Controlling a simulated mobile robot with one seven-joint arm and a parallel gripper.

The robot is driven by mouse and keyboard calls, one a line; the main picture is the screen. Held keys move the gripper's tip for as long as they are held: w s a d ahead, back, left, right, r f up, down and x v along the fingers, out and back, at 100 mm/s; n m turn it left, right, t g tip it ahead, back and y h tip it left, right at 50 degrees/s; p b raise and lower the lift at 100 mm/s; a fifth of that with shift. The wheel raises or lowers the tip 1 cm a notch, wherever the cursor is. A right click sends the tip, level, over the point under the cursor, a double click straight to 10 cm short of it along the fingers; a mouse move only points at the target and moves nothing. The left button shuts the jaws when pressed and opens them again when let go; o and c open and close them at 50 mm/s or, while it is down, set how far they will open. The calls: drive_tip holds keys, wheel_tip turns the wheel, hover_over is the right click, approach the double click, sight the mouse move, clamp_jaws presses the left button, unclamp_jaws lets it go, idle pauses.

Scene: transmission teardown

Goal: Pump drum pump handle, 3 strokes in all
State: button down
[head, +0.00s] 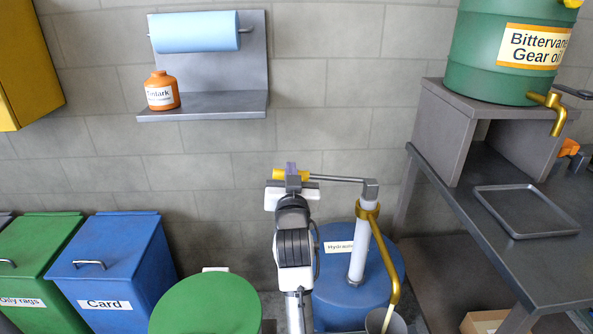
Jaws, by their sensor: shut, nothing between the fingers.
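The drum pump (361,245) is a white upright tube with a brass collar and a curved brass spout (386,262). It stands on a blue drum (335,280) with a partly hidden label starting "Hydrau". Its handle (338,179) is a grey bar running left from the pump head, nearly level, with a yellow grip (276,174) at its end. My gripper (291,170) is shut at the yellow grip, with its fingers overlapping it in the picture. Whether they touch it, I cannot tell. A pale streak shows below the spout tip, above a grey bucket (397,325) cut off by the bottom edge.
A green drum (207,305) stands left of my arm, with blue Card (112,265) and green Oily rags (35,258) bins beyond. A wall shelf (225,104) holds an orange bottle (161,91). At right, a bench (540,262) carries a tray (525,211) and a raised gear oil drum (505,50).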

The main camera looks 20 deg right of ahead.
drive_tip(key=shift+w+a+f+n+b, duration=0.1)
drive_tip(key=shift+f+n+b, duration=0.35)
drive_tip(key=shift+f, duration=0.45)
drive_tip(key=shift+s+a+f+n+b, duration=0.1)
drive_tip(key=shift+f+n+b, duration=0.1)
drive_tip(key=shift+f+b, duration=0.5)
drive_tip(key=shift+w+a+f+n+b, duration=0.1)
drive_tip(key=shift+f+n+b, duration=0.25)
drive_tip(key=shift+f, duration=0.75)
drive_tip(key=shift+d+f, duration=0.1)
drive_tip(key=r+p, duration=0.2)
drive_tip(key=r, duration=0.1)
drive_tip(key=r+p, duration=0.1)
drive_tip(key=shift+w+r+p, duration=0.25)
drive_tip(key=shift+w+p, duration=0.15)
drive_tip(key=b+v, duration=0.2)
drive_tip(key=v, duration=0.8)
drive_tip(key=shift+r, duration=0.25)
drive_tip(key=shift+s, duration=0.1)
